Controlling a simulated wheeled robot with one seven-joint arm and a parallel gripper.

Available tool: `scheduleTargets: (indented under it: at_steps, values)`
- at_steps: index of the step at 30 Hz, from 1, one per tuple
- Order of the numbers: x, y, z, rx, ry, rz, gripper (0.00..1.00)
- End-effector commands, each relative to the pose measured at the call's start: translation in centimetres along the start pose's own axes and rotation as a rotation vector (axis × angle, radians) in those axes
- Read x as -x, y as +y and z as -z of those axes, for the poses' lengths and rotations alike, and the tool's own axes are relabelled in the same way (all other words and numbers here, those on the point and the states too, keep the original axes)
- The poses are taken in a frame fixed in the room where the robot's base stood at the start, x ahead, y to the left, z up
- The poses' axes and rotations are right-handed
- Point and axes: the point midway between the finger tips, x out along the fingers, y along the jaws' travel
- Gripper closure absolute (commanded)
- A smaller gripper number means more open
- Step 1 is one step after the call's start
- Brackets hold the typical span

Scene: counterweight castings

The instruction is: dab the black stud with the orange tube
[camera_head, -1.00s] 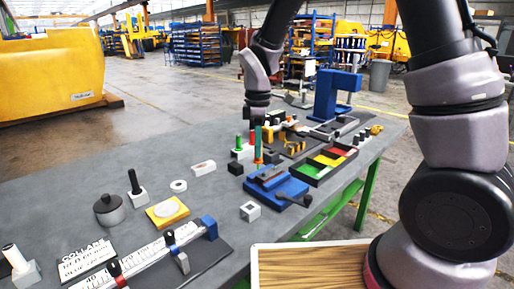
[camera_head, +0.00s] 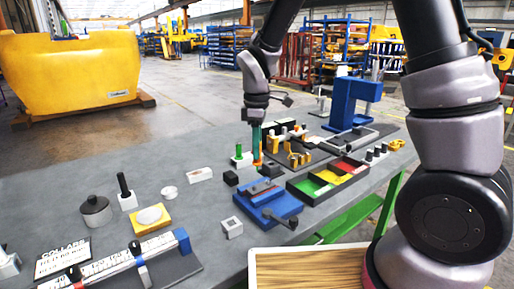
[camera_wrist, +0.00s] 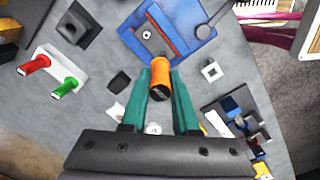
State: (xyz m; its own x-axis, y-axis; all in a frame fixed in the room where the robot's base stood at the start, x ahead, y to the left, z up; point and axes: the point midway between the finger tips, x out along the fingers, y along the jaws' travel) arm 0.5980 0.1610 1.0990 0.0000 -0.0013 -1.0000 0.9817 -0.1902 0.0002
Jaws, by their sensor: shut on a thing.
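My gripper (camera_head: 257,150) is shut on the orange tube (camera_wrist: 160,78), which points out between its teal fingers in the wrist view. The tube's dark end faces that camera. In the head view only a little orange (camera_head: 257,163) shows below the fingers, beside the blue vise-like fixture. The black stud (camera_head: 123,186) stands upright on a white block (camera_head: 128,202) at the left of the table, well apart from my gripper. I cannot make out this stud in the wrist view.
The blue fixture (camera_head: 262,208) and sectioned colour tray (camera_head: 325,182) are near my gripper. A grey lidded pot (camera_head: 96,212) and yellow pad (camera_head: 166,220) flank the black stud. A red stud (camera_wrist: 36,64) and green stud (camera_wrist: 64,88) stand left in the wrist view.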

Motion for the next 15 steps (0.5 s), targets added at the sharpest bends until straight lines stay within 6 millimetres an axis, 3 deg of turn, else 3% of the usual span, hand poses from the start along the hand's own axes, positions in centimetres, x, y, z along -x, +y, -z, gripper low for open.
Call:
scheduleTargets:
  at_steps: [15]
  values:
    - [-3.9, 0.0, 0.0, 0.0, 0.0, 0.0, 1.0]
